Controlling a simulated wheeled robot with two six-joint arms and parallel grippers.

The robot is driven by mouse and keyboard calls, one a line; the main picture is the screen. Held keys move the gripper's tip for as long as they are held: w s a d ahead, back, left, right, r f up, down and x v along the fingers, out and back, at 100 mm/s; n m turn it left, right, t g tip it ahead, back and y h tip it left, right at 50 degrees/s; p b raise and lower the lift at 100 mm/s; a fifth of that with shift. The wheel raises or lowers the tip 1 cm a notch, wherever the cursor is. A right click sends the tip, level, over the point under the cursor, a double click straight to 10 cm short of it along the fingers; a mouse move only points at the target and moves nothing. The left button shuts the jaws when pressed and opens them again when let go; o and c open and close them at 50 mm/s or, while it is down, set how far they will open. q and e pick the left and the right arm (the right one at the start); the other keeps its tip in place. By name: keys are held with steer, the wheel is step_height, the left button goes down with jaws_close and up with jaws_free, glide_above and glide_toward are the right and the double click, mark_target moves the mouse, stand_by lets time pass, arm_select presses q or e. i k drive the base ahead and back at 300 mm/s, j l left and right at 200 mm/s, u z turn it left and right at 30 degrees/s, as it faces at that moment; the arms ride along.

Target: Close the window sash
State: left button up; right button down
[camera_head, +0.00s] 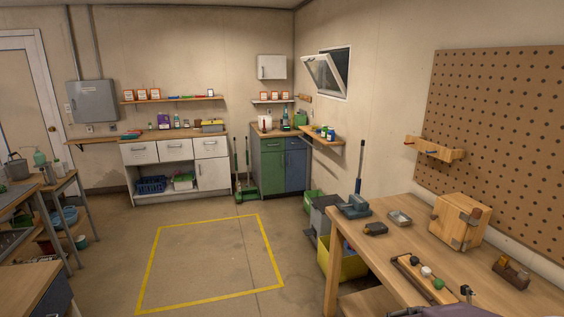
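The window sash (324,76) is a small white-framed pane high on the right-hand wall, near the room's far corner. It stands open, tilted out from the wall into the room. Behind it the dark window opening (347,65) shows in the wall. The sash is across the room, well away from the camera. I cannot make out a handle on it. Neither of my grippers is in view.
A wall shelf (324,137) with small containers is below the window. A green and blue cabinet (271,165) stands in the corner. A wooden workbench (395,226) and a yellow bin (342,264) are at right. The floor inside the yellow-taped square (150,264) is clear.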

mark_target(327, 58)
steer(key=i, duration=6.65)
steer(key=i+z, duration=0.3)
steer(key=k+j, duration=0.05)
